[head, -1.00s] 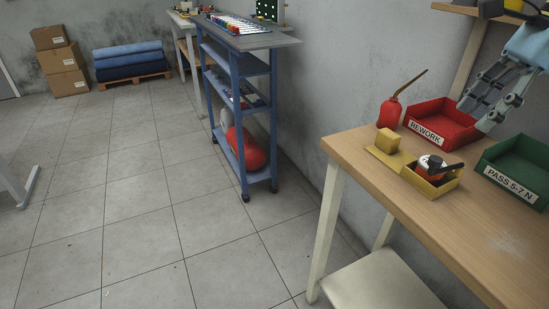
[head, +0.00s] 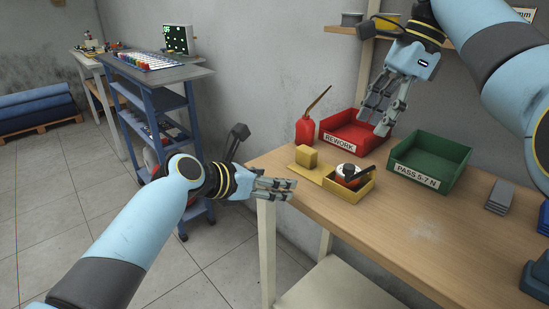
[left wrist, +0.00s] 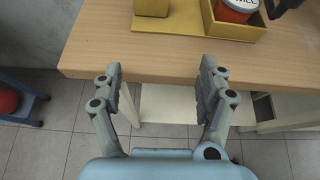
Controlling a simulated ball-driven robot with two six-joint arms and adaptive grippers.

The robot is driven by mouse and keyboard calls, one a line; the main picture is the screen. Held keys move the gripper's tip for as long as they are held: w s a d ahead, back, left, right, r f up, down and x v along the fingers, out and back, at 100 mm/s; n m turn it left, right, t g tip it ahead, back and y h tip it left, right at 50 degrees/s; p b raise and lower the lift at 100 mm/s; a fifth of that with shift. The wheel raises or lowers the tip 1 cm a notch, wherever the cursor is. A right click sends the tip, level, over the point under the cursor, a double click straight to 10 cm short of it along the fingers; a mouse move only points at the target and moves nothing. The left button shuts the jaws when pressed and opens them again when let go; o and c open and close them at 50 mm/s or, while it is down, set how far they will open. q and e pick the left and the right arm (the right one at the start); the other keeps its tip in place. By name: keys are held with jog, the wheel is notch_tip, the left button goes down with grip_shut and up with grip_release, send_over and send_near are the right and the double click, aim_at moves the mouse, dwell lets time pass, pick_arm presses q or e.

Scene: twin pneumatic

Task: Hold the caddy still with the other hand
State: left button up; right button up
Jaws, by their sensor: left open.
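The yellow caddy (head: 366,189) sits on the bench, with a flat plate and a yellow block (head: 307,156) at its left end. A red tin with a white lid (head: 346,171) stands in its box part, with a black-handled tool over it. The caddy also shows at the top of the left wrist view (left wrist: 232,32). My left gripper (head: 288,190) is open and empty at the bench's front left edge, short of the caddy and apart from it. Its spread fingers show in the left wrist view (left wrist: 158,80). My right gripper (head: 384,112) hangs over the red bin, fingers apart, empty.
A red REWORK bin (head: 352,134) and a red oil can (head: 305,130) stand behind the caddy. A green PASS bin (head: 430,160) is to its right. Grey plates (head: 499,196) lie further right. The bench (head: 400,235) is clear in front of the caddy.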

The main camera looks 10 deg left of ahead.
pick_arm(q)
send_near(303, 152)
jog(key=shift+s+f+t, duration=0.1)
jog(key=shift+f+t, duration=0.3)
jog(key=shift+f, duration=0.05)
jog(key=shift+w+d, duration=0.15)
jog(key=shift+w, duration=0.15)
jog(key=x, duration=1)
jog(key=shift+d, duration=0.15)
